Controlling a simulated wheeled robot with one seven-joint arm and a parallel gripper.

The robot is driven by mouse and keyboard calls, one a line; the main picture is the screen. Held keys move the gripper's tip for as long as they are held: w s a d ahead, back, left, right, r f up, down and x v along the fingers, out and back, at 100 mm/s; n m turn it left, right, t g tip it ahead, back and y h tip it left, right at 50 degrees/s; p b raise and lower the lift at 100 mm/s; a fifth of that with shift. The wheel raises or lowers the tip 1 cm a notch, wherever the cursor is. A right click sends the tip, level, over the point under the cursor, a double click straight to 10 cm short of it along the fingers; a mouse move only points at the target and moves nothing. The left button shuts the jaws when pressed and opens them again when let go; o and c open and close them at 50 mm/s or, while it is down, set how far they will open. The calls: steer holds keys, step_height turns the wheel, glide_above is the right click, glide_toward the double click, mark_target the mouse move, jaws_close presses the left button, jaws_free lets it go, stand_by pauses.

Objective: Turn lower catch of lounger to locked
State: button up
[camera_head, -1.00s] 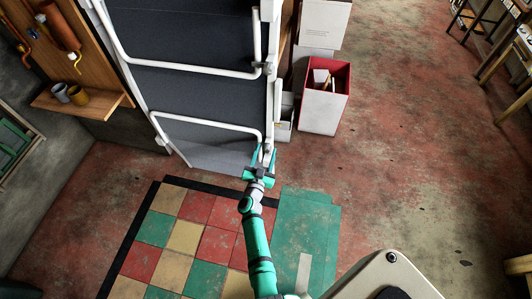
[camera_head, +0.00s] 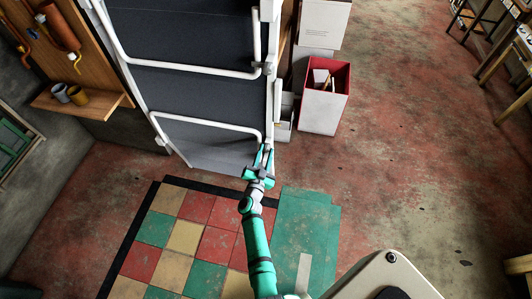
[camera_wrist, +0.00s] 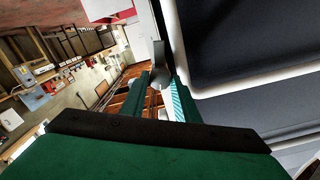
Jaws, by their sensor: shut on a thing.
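The lounger (camera_head: 195,95) stands folded at top left in the head view, with dark panels in a white tube frame. Its frame and dark panel fill the right of the wrist view (camera_wrist: 255,50). The lower catch is a grey lever (camera_wrist: 158,62) on the lounger's right edge; in the head view my gripper mostly hides it. My gripper (camera_head: 266,152) is at that lower right corner, and its green fingers (camera_wrist: 163,92) are closed around the lever. The upper catch (camera_head: 268,68) sits higher on the same side. I cannot tell the lower catch's exact setting.
A white bin with a red rim (camera_head: 325,97) and white boxes stand just right of the lounger. A checkered mat (camera_head: 185,235) lies below the lounger.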

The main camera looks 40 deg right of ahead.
steer(key=m, duration=0.4)
steer(key=shift+w+a+m, duration=0.15)
steer(key=shift+m, duration=0.15)
steer(key=m, duration=0.4)
steer(key=shift+w+a+r+m, duration=0.1)
steer(key=shift+m, duration=0.2)
steer(key=m, duration=0.4)
steer(key=shift+r, duration=0.15)
steer(key=shift+r+m, duration=0.1)
steer(key=shift+m, duration=0.9)
steer(key=shift+d+m, duration=0.2)
steer(key=shift+m, duration=0.1)
steer(key=o, duration=1)
